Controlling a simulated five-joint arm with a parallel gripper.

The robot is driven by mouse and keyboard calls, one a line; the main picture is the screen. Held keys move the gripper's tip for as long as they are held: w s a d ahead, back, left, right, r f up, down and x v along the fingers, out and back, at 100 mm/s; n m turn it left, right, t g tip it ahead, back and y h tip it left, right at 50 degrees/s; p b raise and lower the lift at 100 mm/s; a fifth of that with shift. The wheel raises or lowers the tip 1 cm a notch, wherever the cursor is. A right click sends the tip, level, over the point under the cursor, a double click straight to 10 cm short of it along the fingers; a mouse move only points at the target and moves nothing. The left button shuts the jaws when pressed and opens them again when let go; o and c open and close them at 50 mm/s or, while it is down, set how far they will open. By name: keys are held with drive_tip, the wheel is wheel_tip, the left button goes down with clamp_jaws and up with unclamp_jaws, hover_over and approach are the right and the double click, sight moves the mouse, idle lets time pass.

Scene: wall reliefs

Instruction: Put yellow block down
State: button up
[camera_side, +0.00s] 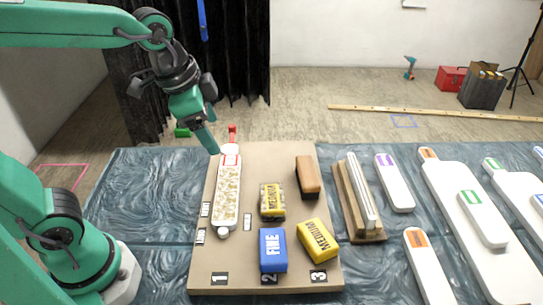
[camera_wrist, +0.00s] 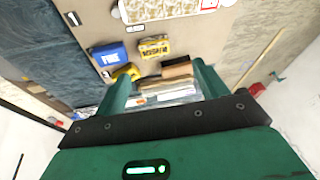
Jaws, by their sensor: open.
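A yellow block marked MEDIUM (camera_side: 318,240) lies tilted on the tan board (camera_side: 220,275), near the number 3 mark. A smaller yellow block with a dark, worn label (camera_side: 271,201) lies further back on the board. In the wrist view, the larger yellow block (camera_wrist: 127,73) is partly behind a finger, and the smaller one (camera_wrist: 154,47) shows whole. My gripper (camera_side: 211,136) is open and above the far left of the board, away from both yellow blocks.
A blue block marked FINE (camera_side: 272,250) stands beside the larger yellow block. A brown block (camera_side: 307,177) and a long white patterned piece (camera_side: 228,192) also lie on the board. A rack of strips (camera_side: 359,200) and white boards (camera_side: 483,220) stand to the right.

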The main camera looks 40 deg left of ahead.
drive_tip(key=s+a+f+n+t, duration=0.1)
drive_tip(key=s+a+n, duration=0.5)
drive_tip(key=s+n, duration=0.1)
drive_tip(key=shift+t+y, duration=0.4)
